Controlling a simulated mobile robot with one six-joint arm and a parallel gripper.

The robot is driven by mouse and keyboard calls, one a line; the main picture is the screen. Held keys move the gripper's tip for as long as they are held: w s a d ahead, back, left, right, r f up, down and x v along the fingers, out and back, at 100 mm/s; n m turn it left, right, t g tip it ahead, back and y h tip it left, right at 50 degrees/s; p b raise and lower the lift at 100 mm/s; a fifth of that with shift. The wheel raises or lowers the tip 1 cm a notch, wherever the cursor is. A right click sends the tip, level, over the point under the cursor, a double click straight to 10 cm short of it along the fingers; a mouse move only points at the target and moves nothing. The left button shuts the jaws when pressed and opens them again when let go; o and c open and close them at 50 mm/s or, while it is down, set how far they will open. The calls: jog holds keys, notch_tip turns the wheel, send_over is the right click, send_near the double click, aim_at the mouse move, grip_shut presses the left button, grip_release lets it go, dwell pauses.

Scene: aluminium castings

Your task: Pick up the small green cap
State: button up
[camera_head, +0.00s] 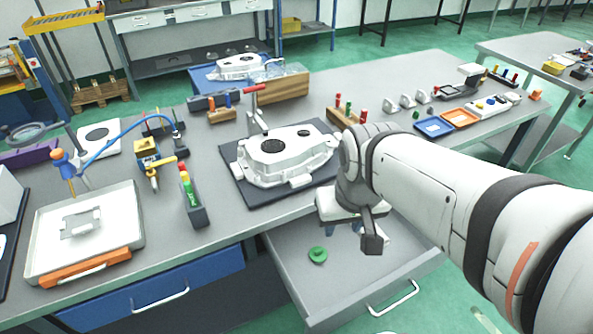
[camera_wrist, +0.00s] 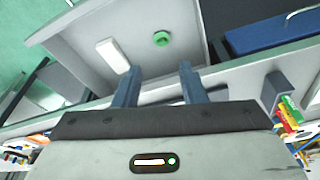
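A small round green cap (camera_head: 318,255) lies in the open grey drawer (camera_head: 300,284) below the table's front edge. It also shows in the wrist view (camera_wrist: 161,38), past the fingertips and roughly between them. My gripper (camera_head: 343,229) is above the drawer, at the cap's upper right in the head view, apart from it. In the wrist view its two blue fingers (camera_wrist: 159,68) are spread with nothing between them, so it is open. In the head view the fingers are partly hidden by my wrist.
A white block (camera_wrist: 113,55) lies in the drawer beside the cap. A white casting (camera_head: 285,155) on a dark mat stands on the table behind the drawer. A red-handled clamp (camera_head: 255,105) rises there.

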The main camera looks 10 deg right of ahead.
jog(key=shift+o, duration=0.7)
jog(key=shift+f, duration=0.2)
jog(key=o, duration=0.3)
jog(key=w+f+n+b, duration=0.2)
jog(key=f+n, duration=0.1)
jog(key=w+f+n+g+b, duration=0.1)
jog(key=w+f+n+b, duration=0.1)
jog(key=f+n+b, duration=0.1)
jog(key=w+f+n+b, duration=0.2)
jog(key=f+n, duration=0.1)
jog(key=f, duration=0.1)
jog(key=shift+w+n, duration=0.4)
jog(key=shift+o, duration=0.2)
jog(key=n+g+b, duration=0.2)
jog(key=n+b, duration=0.4)
jog(key=n, duration=0.5)
send_over(319, 249)
notch_tip(319, 249, down, 12)
jog(key=shift+s, duration=0.15)
jog(key=shift+f+n+b, duration=0.3)
jog(key=shift+f+b, duration=0.1)
jog(key=shift+f, duration=0.25)
jog(key=shift+f+b, duration=0.7)
jog(key=shift+f, duration=2.65)
